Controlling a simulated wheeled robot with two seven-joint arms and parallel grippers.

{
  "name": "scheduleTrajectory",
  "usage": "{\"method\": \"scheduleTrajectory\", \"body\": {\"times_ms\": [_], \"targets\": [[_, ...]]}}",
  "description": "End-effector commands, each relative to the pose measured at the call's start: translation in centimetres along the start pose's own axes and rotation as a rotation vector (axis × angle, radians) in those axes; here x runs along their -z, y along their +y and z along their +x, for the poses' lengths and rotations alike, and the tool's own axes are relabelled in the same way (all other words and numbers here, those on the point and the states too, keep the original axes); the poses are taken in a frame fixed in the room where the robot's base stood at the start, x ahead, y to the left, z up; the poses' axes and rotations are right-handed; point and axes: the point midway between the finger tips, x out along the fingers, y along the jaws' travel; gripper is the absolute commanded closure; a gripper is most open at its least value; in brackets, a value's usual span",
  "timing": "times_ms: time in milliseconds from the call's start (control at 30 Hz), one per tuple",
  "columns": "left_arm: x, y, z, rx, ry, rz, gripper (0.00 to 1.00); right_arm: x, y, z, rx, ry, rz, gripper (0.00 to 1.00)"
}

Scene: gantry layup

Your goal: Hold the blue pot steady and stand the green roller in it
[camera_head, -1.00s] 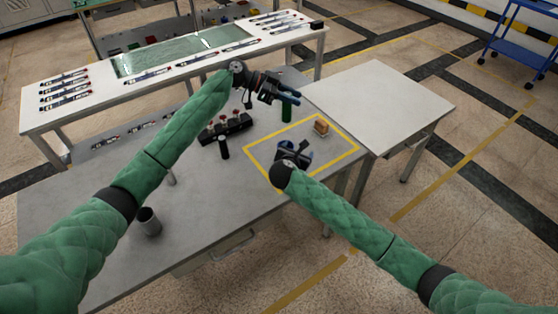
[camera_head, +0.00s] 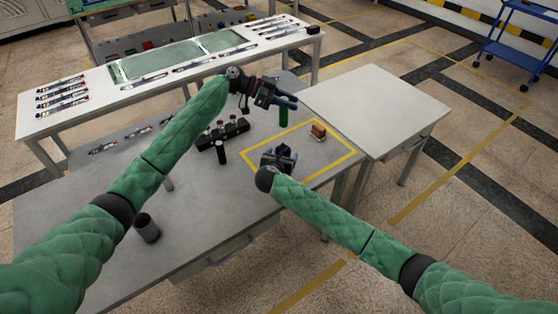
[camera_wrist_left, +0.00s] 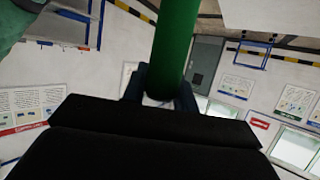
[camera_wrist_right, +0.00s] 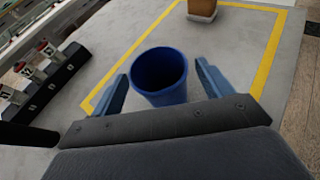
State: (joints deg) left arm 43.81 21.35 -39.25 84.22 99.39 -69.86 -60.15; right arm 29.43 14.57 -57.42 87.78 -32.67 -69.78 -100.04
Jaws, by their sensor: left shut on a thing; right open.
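My left gripper (camera_head: 287,102) is shut on the green roller (camera_head: 284,113), which hangs below the fingers over the table. The left wrist view also shows the green roller (camera_wrist_left: 175,45) between the fingertips. The blue pot (camera_wrist_right: 160,75) stands upright and empty on the table, inside the yellow outline. My right gripper (camera_wrist_right: 163,85) is open, with one blue finger on each side of the pot and a gap visible at both sides. In the head view the right gripper (camera_head: 279,155) largely hides the pot. The roller is above and beyond the pot, apart from it.
A brown block (camera_head: 318,131) stands inside the yellow outline (camera_head: 352,152). A black rack (camera_head: 223,135) with red-topped pieces is left of it, with a black cylinder (camera_head: 220,152) in front. A white side table (camera_head: 380,98) is clear.

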Motion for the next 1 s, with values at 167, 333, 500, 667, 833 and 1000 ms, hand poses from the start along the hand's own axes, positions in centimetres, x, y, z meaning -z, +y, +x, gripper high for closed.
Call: {"method": "scheduleTrajectory", "body": {"times_ms": [167,333,500,667,833,1000], "targets": [[0.1,0.0,0.0,0.000,0.000,0.000,1.00,0.0,0.0,2.1,0.000,0.000,-0.001,0.21],[0.1,0.0,0.0,0.000,0.000,0.000,1.00,0.0,0.0,3.2,0.000,0.001,0.001,0.21],[0.1,0.0,0.0,0.000,0.000,0.000,1.00,0.0,0.0,3.4,0.000,0.001,0.001,0.21],[0.1,0.0,0.0,0.000,0.000,0.000,1.00,0.0,0.0,3.4,0.000,0.001,0.001,0.21],[0.0,0.0,0.0,0.000,0.000,0.000,1.00,0.0,0.0,3.4,0.000,0.001,0.001,0.55],[0.0,0.0,0.0,0.000,0.000,0.000,1.00,0.0,0.0,3.4,0.000,0.001,0.001,0.69]]}}
